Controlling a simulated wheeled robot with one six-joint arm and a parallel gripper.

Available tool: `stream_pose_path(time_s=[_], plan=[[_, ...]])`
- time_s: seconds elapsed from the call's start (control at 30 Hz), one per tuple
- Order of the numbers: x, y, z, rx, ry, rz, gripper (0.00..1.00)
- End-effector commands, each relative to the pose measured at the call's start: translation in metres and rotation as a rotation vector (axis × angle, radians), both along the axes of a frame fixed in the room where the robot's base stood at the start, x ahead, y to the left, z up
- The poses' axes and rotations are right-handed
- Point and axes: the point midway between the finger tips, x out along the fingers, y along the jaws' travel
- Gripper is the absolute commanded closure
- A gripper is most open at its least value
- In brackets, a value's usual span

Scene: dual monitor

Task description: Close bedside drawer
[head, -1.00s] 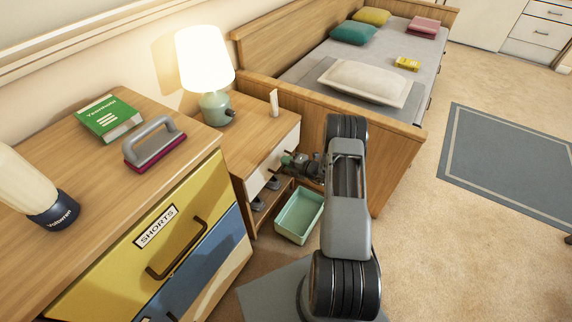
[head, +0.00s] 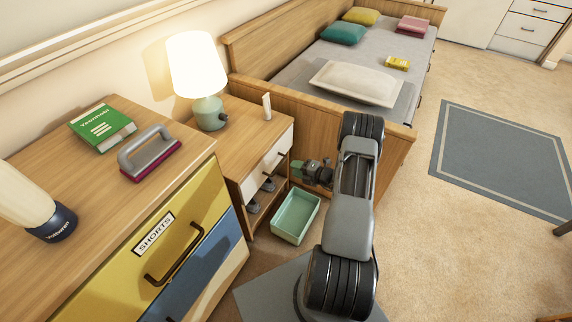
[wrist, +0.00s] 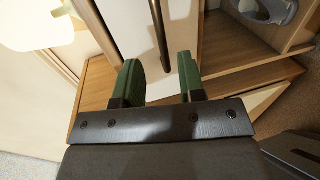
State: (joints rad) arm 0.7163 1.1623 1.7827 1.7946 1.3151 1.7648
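The bedside table (head: 236,127) stands between the yellow-and-blue dresser and the bed. Its white drawer front (head: 279,155) sits about level with the table's front; I cannot tell whether a small gap is left. A dark bar handle (wrist: 160,35) crosses the drawer front, which also shows as a white panel in the wrist view (wrist: 128,22). My gripper (wrist: 158,64) has its green fingers apart, facing the drawer front near the handle, with nothing held. In the head view my gripper (head: 297,168) is just right of the drawer front, apart from it.
An open shelf with grey slippers (head: 268,184) is below the drawer. A mint bin (head: 296,217) stands on the floor in front. The wooden bed end (head: 330,125) is close to my arm. A lit lamp (head: 199,70) stands on the bedside table.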

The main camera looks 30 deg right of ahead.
Motion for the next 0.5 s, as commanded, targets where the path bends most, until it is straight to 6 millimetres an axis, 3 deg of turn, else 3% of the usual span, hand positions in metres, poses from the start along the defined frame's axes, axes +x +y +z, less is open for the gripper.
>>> stream_pose_path(time_s=[0.2,0.5], plan=[[-0.03,-0.02,0.009,0.0,-0.001,-0.003,0.63],[-0.046,-0.031,0.012,-0.001,-0.001,0.0,0.63]])
